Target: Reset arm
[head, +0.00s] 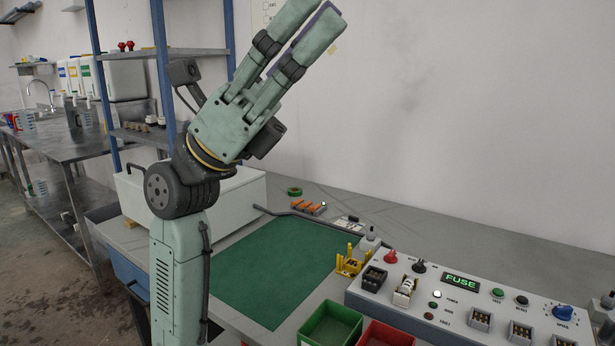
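My arm rises at the left of centre in the head view, bent at a dark joint. My gripper (318,8) is at the top of the view and points up and to the right, with its tips close to the upper edge. Its two pale green fingers stand apart and parallel, and a purplish inner face shows on one. Nothing shows between them. It is high above the bench and touches nothing visible.
Below are a green mat (275,272), a yellow rack (350,262), green (330,325) and red (388,335) bins, and a control panel (455,303) marked FUSE. Behind my arm are a white box (235,198) and blue-post shelving (163,75). The space right of my gripper is clear.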

